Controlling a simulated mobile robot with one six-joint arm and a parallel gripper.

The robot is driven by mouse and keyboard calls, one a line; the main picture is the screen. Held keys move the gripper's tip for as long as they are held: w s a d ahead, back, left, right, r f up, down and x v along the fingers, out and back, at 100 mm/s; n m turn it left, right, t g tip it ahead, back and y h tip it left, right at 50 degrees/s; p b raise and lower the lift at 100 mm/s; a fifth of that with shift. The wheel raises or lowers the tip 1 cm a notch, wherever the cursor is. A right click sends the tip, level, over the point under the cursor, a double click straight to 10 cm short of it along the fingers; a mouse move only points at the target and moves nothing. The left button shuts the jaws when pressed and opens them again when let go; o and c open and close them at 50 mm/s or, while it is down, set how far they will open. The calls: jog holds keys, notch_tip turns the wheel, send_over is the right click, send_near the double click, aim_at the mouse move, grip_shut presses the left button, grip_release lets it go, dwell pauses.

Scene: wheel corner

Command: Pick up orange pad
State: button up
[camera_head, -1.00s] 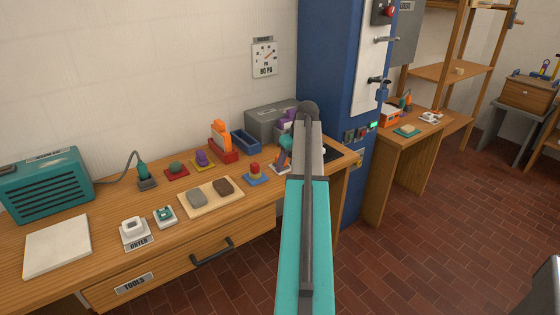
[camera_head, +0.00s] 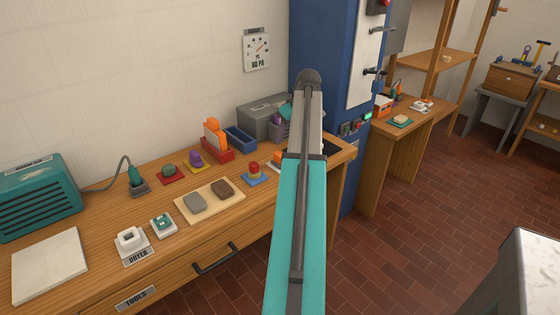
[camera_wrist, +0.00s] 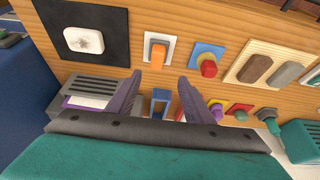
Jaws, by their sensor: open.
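In the head view, upright orange pieces (camera_head: 213,136) stand in a red holder (camera_head: 217,154) on the workbench, left of a blue tray. Another orange piece (camera_wrist: 158,53) lies on a white plate (camera_wrist: 150,40) in the wrist view; its edge also shows beside my arm in the head view (camera_head: 287,156). I cannot tell which is the orange pad. My gripper (camera_wrist: 157,95) is open, its two purple-grey fingers apart with nothing held. It is above the bench, and the blue tray (camera_wrist: 160,103) shows between the fingers. My arm mostly hides the gripper in the head view.
A grey box (camera_head: 262,117) stands behind, and a blue cabinet (camera_head: 325,60) is at the bench's right end. A red piece on a blue plate (camera_head: 255,177), a board with two stones (camera_head: 209,200) and a soldering-iron-like tool (camera_head: 137,182) crowd the bench.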

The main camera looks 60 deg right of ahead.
aim_at(280, 154)
jog(key=shift+f, duration=0.1)
jog(key=shift+p+x, duration=0.6)
jog(key=shift+x, duration=3.65)
jog(key=shift+s+d, duration=0.15)
jog(key=shift+f, duration=0.15)
jog(key=shift+p+x, duration=0.75)
jog(key=shift+x, duration=1.7)
jog(key=shift+d, duration=0.15)
jog(key=shift+c, duration=0.4)
jog(key=c, duration=1.1)
